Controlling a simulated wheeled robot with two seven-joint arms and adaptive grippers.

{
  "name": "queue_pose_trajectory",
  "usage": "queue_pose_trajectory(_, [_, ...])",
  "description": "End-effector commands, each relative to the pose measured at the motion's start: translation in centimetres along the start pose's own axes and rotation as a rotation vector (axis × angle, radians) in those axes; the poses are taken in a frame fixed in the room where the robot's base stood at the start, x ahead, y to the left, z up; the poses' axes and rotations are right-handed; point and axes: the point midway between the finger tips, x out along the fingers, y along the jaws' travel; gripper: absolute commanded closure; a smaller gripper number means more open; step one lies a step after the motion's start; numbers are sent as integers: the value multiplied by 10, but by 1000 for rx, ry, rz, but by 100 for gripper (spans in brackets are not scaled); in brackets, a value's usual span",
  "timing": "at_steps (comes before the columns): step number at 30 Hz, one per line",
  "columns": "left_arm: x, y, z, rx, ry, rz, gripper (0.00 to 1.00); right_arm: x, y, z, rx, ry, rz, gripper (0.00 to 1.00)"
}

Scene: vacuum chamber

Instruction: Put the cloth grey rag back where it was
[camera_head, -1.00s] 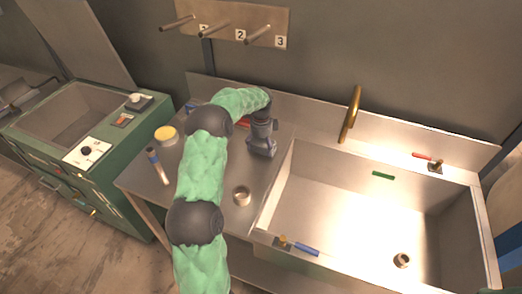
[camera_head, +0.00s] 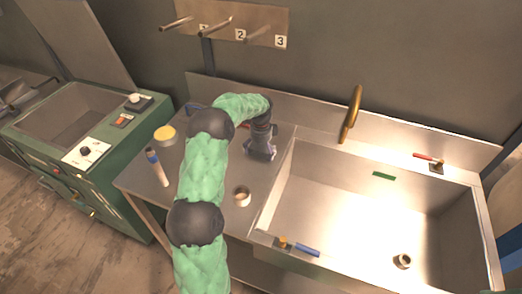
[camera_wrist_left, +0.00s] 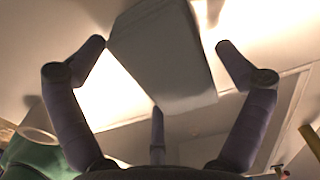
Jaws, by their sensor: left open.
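My left gripper (camera_head: 262,150) is low over the back of the steel counter, just left of the sink. In the left wrist view its fingers (camera_wrist_left: 160,75) are spread apart. A flat, pale grey piece (camera_wrist_left: 165,50) lies between and beyond the fingers; it looks like the grey rag, but I cannot be sure. The fingers stand to either side of it and do not grip it. In the head view the gripper and arm hide that spot, so the rag cannot be made out there. My right gripper is not in view.
The sink (camera_head: 330,215) is at right, with a brass faucet (camera_head: 351,113) behind. A numbered peg board (camera_head: 270,12) hangs on the wall.

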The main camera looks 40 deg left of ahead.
Motion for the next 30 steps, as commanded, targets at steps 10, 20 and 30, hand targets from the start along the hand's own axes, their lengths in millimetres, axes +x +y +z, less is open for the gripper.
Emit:
queue_pose_trajectory(10, [-44,-1,0,-1,0,-5,0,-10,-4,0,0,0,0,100])
queue_pose_trajectory(20, [-105,0,0,0,0,-2,0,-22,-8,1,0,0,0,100])
queue_pose_trajectory(30, [-124,0,0,1,0,0,0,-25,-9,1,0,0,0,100])
